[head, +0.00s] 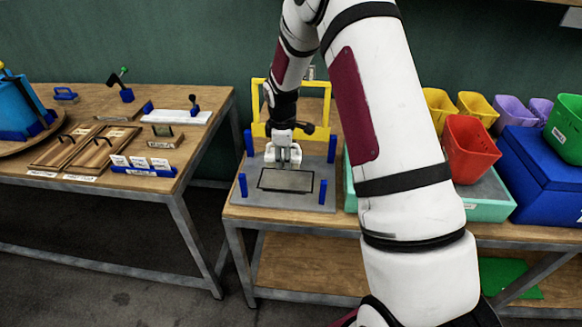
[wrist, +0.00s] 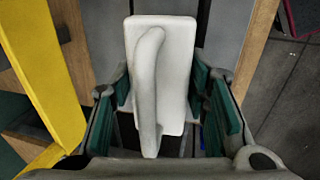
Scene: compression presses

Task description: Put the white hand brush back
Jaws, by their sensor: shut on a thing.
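The white hand brush (wrist: 178,65) shows in the wrist view as a pale block with a raised, curved handle. It lies between the green-padded fingers of my gripper (wrist: 165,95), which is shut on it. In the head view, my gripper (head: 283,153) is above the grey press base plate (head: 252,193), near the rear of a black-outlined rectangle (head: 286,181). The brush is hard to tell from the pale gripper there. Whether it touches the plate cannot be told.
A yellow frame (head: 258,107) stands behind my gripper, and blue posts (head: 243,186) rise from the plate. The left table (head: 215,112) holds wooden trays (head: 100,148) and a white slab (head: 178,116). Coloured bins, including a red bin (head: 468,150), stand to the right.

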